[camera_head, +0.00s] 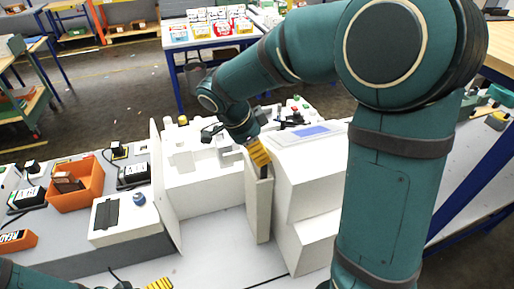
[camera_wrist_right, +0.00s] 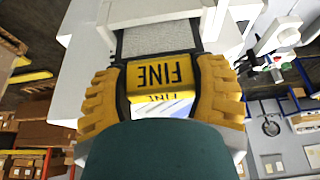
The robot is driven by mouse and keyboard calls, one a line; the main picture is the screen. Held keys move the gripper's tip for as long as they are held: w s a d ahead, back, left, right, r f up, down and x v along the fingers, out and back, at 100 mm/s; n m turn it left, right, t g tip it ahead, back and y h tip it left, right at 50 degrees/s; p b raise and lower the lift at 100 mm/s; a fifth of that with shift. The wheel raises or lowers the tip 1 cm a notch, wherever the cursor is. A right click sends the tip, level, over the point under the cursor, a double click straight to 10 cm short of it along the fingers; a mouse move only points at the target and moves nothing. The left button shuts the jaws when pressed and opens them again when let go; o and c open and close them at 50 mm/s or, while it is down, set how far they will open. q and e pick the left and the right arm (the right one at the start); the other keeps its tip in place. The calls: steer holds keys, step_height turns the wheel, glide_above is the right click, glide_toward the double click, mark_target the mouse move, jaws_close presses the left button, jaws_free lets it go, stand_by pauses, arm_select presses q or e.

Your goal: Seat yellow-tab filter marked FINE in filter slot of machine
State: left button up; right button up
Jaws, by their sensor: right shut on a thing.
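My right gripper (camera_head: 257,153) is over the white machine (camera_head: 205,195), at the top of a narrow upright white part beside the machine's right block. In the right wrist view its yellow fingers (camera_wrist_right: 162,90) are shut on the sides of the filter's yellow tab (camera_wrist_right: 160,72), marked FINE. The filter's grey mesh (camera_wrist_right: 160,40) extends beyond the tab, with white surfaces around it. The filter slot is hidden, and I cannot tell how far the filter is inside. Of my left gripper (camera_head: 158,284) only a yellow finger shows at the bottom edge; its opening is unclear.
An orange bin (camera_head: 82,190) and a white box with a blue knob (camera_head: 139,198) stand left of the machine. An open white panel (camera_head: 165,190) stands upright at its left side. A far table (camera_head: 208,42) carries several coloured boxes.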

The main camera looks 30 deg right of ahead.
steer(key=o, duration=1.2)
steer(key=v, duration=1.2)
steer(key=a+f+n+y, duration=0.2)
steer(key=a+f+n, duration=0.15)
steer(key=f, duration=0.55)
steer(key=a+f+n+y, duration=0.15)
steer(key=f+n, duration=0.25)
steer(key=f, duration=0.4)
steer(key=a+f+n+y, duration=0.2)
steer(key=a+f+n, duration=0.2)
steer(key=f, duration=0.5)
steer(key=s+a+f+n+t+y, duration=0.1)
steer(key=s+f+n, duration=0.1)
steer(key=s+f, duration=0.1)
steer(key=s+a+f+n+t, duration=0.1)
steer(key=s+f+n, duration=0.1)
steer(key=f, duration=0.4)
steer(key=s+a+f+n+t+y+p, duration=0.1)
steer(key=s+f+n, duration=0.2)
steer(key=s+f, duration=0.1)
steer(key=shift+s+a+f+y, duration=0.2)
steer(key=shift+s+f+y, duration=0.05)
steer(key=shift+s+y, duration=0.1)
